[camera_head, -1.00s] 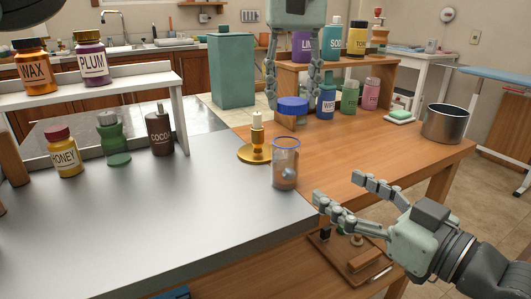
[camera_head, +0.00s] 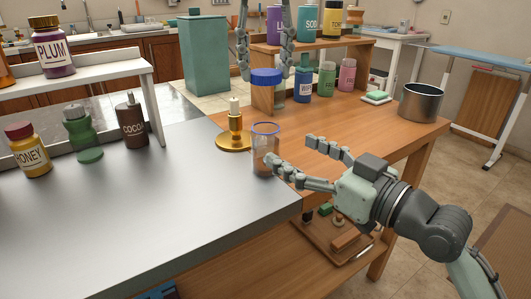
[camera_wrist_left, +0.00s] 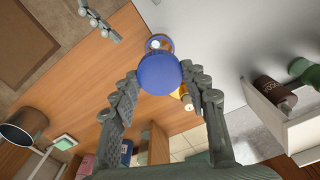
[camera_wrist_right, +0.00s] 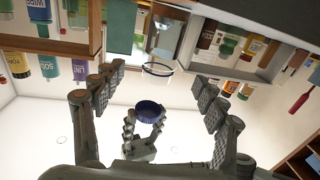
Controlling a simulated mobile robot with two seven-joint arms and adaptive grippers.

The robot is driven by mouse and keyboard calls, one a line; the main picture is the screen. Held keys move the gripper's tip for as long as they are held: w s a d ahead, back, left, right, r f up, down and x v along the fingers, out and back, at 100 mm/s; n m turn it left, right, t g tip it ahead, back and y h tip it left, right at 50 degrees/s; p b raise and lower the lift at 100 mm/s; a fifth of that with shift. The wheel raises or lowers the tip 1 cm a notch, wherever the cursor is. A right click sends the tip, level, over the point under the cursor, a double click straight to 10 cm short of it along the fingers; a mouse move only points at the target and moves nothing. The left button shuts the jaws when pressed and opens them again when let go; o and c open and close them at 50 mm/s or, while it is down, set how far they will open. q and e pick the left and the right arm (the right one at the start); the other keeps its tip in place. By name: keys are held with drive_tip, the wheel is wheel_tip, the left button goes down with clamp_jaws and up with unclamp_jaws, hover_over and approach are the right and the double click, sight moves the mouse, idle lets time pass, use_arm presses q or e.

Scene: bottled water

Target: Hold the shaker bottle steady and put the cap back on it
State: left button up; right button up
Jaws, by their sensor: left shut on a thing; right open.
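The clear shaker bottle (camera_head: 264,160) stands upright and open near the corner where the grey counter meets the wooden table. Its blue rim shows in the right wrist view (camera_wrist_right: 159,69), and the bottle also shows behind the cap in the left wrist view (camera_wrist_left: 157,42). The blue cap (camera_head: 266,77) is in my left gripper (camera_head: 265,68), which is shut on it above the bottle, apart from it. The cap also fills the space between the fingers in the left wrist view (camera_wrist_left: 160,74). My right gripper (camera_head: 291,150) is open, its fingertips close to the bottle's right side; contact is unclear.
A brass candle holder (camera_head: 236,135) stands just left of the bottle. Several bottles line the wooden shelf behind, and a metal pot (camera_head: 421,101) stands at right. A cocoa bottle (camera_head: 131,124) and a green bottle (camera_head: 80,130) stand at left. The front grey counter is clear.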

sight(276, 142)
drive_tip(key=x, duration=0.8)
drive_tip(key=shift+s, duration=0.1)
clamp_jaws()
use_arm(q)
drive_tip(key=shift+f, duration=2.5)
drive_tip(key=shift+f, duration=0.9)
drive_tip(key=shift+f, duration=0.6)
